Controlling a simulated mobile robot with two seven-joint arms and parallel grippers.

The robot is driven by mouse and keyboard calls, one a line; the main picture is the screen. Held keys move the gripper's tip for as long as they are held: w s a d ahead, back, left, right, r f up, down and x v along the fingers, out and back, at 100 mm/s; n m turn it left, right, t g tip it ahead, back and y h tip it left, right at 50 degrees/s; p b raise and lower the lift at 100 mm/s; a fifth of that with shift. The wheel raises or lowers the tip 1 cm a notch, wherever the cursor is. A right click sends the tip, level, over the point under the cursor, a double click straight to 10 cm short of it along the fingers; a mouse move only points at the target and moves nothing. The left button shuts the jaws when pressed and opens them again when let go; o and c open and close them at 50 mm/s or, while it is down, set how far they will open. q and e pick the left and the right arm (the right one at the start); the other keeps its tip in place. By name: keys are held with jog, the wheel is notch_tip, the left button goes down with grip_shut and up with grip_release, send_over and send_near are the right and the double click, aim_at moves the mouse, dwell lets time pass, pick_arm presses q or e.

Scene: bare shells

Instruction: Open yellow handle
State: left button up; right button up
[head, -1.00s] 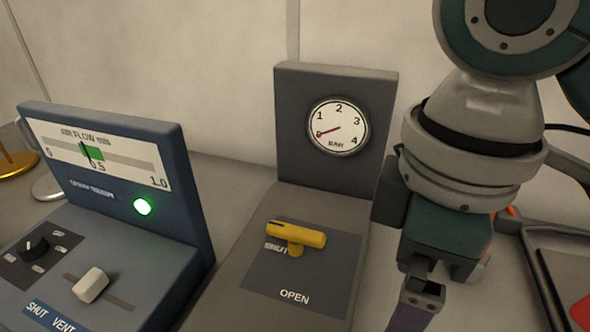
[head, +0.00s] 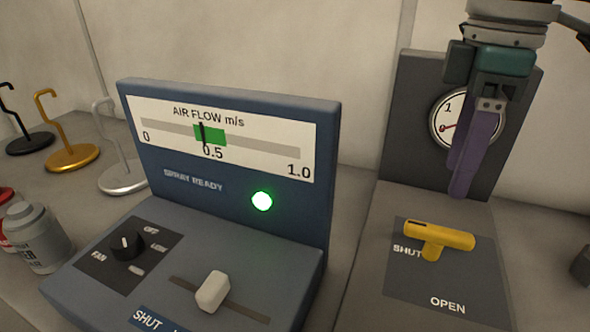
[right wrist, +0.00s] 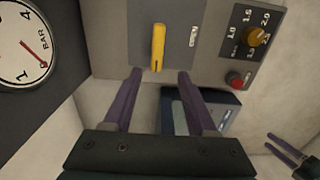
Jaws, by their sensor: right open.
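The yellow handle (head: 438,239) is a T-shaped lever on a dark plate marked SHUT and OPEN. Its bar lies crosswise, one end beside the word SHUT. My right gripper (head: 462,190) hangs above and behind the handle, in front of the pressure gauge (head: 452,122), and does not touch it. In the right wrist view the purple fingers (right wrist: 156,75) are apart and empty, with the yellow handle (right wrist: 158,47) just beyond the gap between their tips. The gauge needle sits near 0. My left gripper is not clearly seen in the head view.
A blue air flow panel (head: 225,230) with a lit green lamp (head: 262,201) and a pale slider (head: 213,291) stands left of the handle. Hooked stands (head: 73,155) and a grey bottle (head: 36,236) are farther left. A knob (right wrist: 257,36) and a red button (right wrist: 235,80) show in the wrist view.

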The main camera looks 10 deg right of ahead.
aim_at(437, 229)
jog(key=f, duration=0.9)
jog(key=shift+w+d+f, duration=0.15)
jog(key=shift+d+f, duration=0.15)
grip_shut()
